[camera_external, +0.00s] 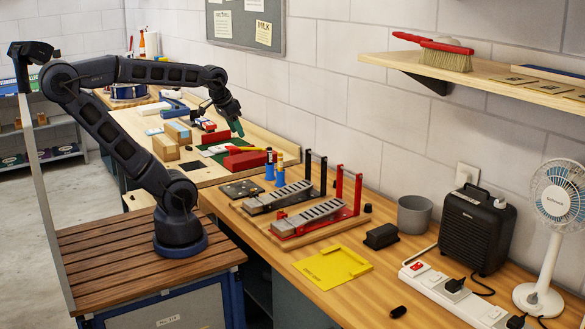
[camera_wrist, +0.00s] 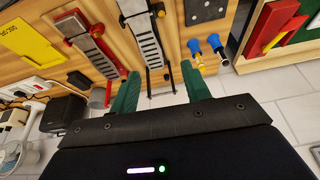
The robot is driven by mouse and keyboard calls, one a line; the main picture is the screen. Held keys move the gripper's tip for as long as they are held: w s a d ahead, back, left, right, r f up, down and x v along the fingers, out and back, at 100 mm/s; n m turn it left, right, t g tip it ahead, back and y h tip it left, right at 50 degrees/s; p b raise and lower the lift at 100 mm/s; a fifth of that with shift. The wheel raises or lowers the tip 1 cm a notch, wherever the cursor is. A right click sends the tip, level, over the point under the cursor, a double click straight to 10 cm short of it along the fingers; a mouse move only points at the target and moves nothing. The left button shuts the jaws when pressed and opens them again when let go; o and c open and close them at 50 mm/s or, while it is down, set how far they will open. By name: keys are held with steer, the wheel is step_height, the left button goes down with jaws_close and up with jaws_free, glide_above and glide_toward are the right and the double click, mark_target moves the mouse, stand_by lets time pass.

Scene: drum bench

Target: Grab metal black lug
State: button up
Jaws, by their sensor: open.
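My gripper (camera_external: 237,127) is raised over the far bench in the external view. In the wrist view its two green fingers (camera_wrist: 160,80) are wide apart with nothing between them. No part is clearly recognisable as the metal black lug. Small dark candidates in the external view are a black block (camera_external: 381,236) right of the pedals, a short black cylinder (camera_external: 398,311) near the front edge, and a small black piece (camera_external: 367,208) beside the red pedal. All lie on the wooden bench, well apart from my gripper.
A grey pedal (camera_external: 279,197) and a red-framed pedal (camera_external: 310,217) stand mid-bench, with uprights. A yellow tray (camera_external: 333,266), grey cup (camera_external: 414,213), black heater (camera_external: 475,230), power strip (camera_external: 455,296) and fan (camera_external: 551,200) occupy the right.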

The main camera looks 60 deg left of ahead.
steer(key=w+a+r+m+g+y, duration=0.1)
steer(key=w+a+r+m, duration=0.15)
steer(key=w+a, duration=0.5)
steer(key=w+a+r+m+g, duration=0.1)
steer(key=w+a+r+m, duration=0.15)
steer(key=w+a, duration=0.5)
steer(key=w+a+f+m, duration=0.1)
steer(key=w+a, duration=0.3)
steer(key=a, duration=0.3)
steer(key=w+a+m+g, duration=0.1)
steer(key=w+a, duration=0.2)
steer(key=a, duration=0.3)
steer(key=w+a+f+m, duration=0.1)
steer(key=w+a, duration=0.3)
steer(key=a, duration=0.3)
steer(key=m+g+h, duration=0.1)
steer(key=m+g, duration=0.1)
steer(key=m, duration=0.5)
glide_above(189, 147)
step_height(189, 147, down, 24)
steer(key=f, duration=0.5)
steer(key=shift+s+a+f, duration=0.1)
steer(key=shift+s+a, duration=0.15)
steer(key=shift+a, duration=0.15)
steer(key=shift+w+f, duration=0.15)
steer(key=shift+f, duration=1.3)
steer(key=shift+w+f, duration=0.15)
steer(key=shift+f, duration=1.25)
